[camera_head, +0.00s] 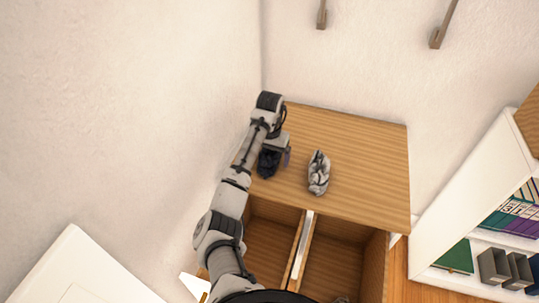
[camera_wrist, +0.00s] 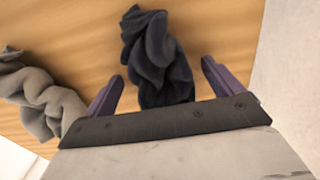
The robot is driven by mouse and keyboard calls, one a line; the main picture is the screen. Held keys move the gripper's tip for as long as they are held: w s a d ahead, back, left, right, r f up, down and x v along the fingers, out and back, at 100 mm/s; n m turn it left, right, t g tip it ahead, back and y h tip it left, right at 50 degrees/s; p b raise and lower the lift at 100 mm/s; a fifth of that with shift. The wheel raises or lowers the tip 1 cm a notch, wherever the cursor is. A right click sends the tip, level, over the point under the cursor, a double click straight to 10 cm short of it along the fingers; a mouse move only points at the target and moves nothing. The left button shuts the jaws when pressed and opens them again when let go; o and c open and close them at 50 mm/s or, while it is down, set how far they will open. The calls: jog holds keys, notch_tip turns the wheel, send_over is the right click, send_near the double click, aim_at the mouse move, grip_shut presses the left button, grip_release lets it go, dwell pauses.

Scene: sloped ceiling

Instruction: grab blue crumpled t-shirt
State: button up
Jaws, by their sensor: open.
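The dark blue crumpled t-shirt (camera_head: 268,163) lies on the left part of the wooden tabletop, partly hidden by my arm in the head view. In the wrist view the t-shirt (camera_wrist: 158,58) shows dark blue-grey, with its lower part between the two purple fingers. My gripper (camera_wrist: 164,72) is open, with one finger on either side of the cloth. It also shows in the head view (camera_head: 284,160) over the t-shirt. I cannot tell whether the fingers touch the cloth.
A grey crumpled cloth (camera_head: 319,172) lies right of the t-shirt on the wooden tabletop (camera_head: 365,160); it shows at the left in the wrist view (camera_wrist: 42,95). A wall (camera_head: 150,110) stands close left of my arm. A white bookshelf (camera_head: 470,200) stands at the right. The tabletop's right side is clear.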

jog(key=c, duration=1.1)
jog(key=shift+c, duration=0.2)
